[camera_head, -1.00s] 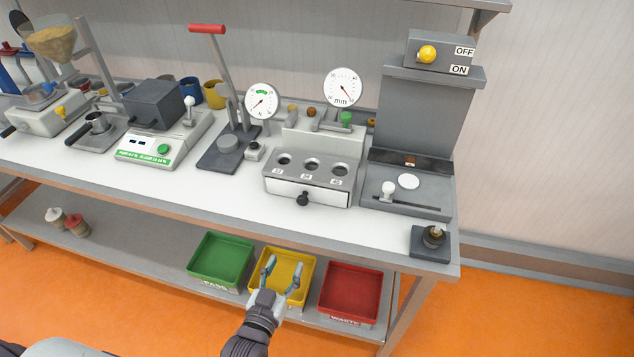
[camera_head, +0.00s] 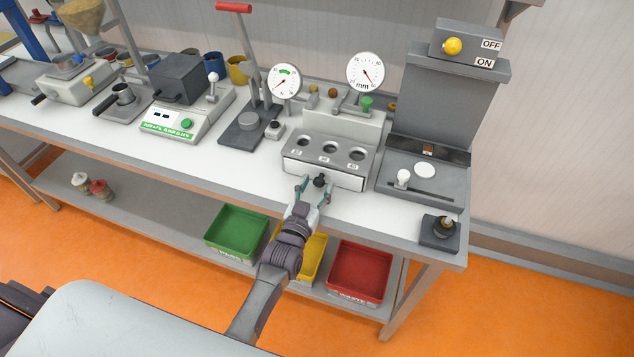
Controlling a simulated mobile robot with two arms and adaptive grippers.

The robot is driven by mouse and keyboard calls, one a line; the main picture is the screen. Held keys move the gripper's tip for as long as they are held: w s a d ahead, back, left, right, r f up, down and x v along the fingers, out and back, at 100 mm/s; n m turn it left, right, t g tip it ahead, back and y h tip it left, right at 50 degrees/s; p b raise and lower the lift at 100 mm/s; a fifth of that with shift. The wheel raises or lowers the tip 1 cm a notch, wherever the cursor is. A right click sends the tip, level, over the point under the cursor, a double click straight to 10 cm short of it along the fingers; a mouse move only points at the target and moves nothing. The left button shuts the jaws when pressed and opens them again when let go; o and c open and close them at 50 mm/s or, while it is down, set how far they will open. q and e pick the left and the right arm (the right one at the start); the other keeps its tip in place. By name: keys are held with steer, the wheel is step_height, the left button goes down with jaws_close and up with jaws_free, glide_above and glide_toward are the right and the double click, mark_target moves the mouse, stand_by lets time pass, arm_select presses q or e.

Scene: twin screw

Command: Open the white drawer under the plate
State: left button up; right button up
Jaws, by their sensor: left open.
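The white drawer (camera_head: 340,178) is the front of a grey block with three round holes on the bench, and it looks shut. Its dark round knob (camera_head: 320,181) sticks out at the middle of the front. My left gripper (camera_head: 313,188) is open, with a finger on either side of the knob. Whether the fingers touch the knob cannot be told. My right gripper is not in view.
A dial gauge (camera_head: 365,71) stands behind the drawer block, and a lever press (camera_head: 245,125) stands to its left. A small dark stand (camera_head: 440,230) sits at the bench's right corner. Green (camera_head: 237,232), yellow (camera_head: 314,258) and red (camera_head: 360,272) trays lie on the lower shelf.

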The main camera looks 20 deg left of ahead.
arm_select(q)
steer(key=shift+w, duration=0.35)
jaws_close()
